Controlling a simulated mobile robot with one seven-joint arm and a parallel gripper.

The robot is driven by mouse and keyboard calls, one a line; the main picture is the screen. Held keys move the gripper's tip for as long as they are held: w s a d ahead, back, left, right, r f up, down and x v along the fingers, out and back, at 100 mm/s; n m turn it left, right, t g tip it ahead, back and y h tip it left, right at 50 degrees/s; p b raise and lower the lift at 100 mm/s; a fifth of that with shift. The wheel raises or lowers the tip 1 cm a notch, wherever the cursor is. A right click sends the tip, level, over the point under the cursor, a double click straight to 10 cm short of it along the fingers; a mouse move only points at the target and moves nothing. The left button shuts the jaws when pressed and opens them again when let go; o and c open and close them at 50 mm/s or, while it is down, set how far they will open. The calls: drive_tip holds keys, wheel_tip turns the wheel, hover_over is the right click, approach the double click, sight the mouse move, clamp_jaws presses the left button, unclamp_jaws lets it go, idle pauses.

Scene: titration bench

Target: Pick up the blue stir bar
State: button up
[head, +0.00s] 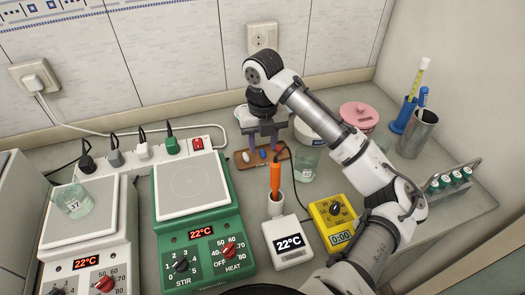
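The blue stir bar (263,154) lies on a small brown holder (255,165) at the back of the bench. A white stir bar (246,156) lies to its left on the same holder. My gripper (264,146) points down just above the holder, its two purple-grey fingers apart, one to each side of the blue bar in the picture. It is open and holds nothing that I can see. The exact height of the fingertips over the bar is hard to tell.
A green hotplate (190,187) stands left of the holder. An orange-handled probe (275,178) stands upright in front of it. A beaker (305,165) stands close on the right. A yellow timer (335,222) and a white thermometer display (287,242) are nearer.

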drive_tip(key=shift+f, duration=1.1)
clamp_jaws()
drive_tip(key=shift+r, duration=0.1)
wheel_tip(320, 180, up, 28)
drive_tip(key=shift+s, duration=0.1)
